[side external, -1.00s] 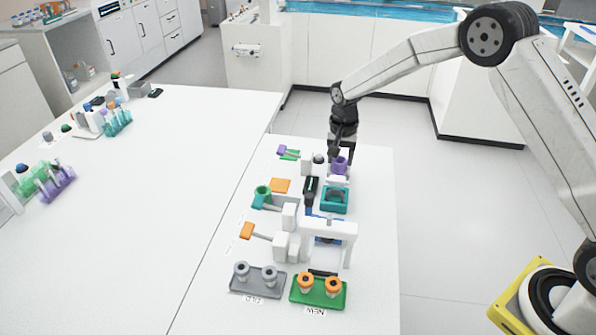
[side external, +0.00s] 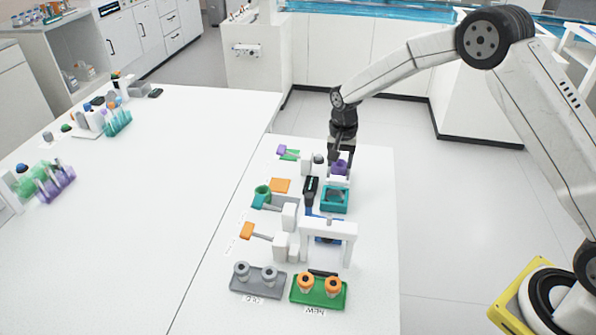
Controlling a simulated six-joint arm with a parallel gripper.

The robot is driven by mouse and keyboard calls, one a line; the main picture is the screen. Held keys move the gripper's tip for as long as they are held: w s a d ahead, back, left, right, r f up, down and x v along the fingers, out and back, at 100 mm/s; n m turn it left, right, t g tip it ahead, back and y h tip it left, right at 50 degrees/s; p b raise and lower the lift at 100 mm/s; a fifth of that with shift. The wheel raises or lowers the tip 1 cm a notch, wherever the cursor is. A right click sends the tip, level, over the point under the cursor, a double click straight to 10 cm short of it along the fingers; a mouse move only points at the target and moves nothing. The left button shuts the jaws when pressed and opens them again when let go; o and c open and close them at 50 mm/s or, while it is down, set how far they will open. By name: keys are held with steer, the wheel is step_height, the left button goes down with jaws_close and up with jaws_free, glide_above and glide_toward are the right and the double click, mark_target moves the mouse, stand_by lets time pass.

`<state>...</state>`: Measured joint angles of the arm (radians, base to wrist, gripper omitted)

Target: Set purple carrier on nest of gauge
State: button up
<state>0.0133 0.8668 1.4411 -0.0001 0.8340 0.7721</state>
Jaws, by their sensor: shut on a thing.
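The purple carrier (side external: 340,168) is a small round cup-like piece near the far end of the white table. My gripper (side external: 340,156) points down and is shut on the carrier from above. The carrier is directly over a small white block (side external: 338,181), which may be the gauge with its nest. I cannot tell whether the carrier touches it, as the nest is hidden under the carrier. A dark knob on a white stand (side external: 319,159) is just left of the carrier.
A teal square fixture (side external: 334,199) is just in front. A white arch (side external: 329,229) stands nearer. A green tray (side external: 318,292) with orange pieces and a grey tray (side external: 257,281) are at the front. The table's right strip is clear.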

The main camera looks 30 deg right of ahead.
steer(key=o, duration=1.1)
steer(key=shift+r, duration=3.85)
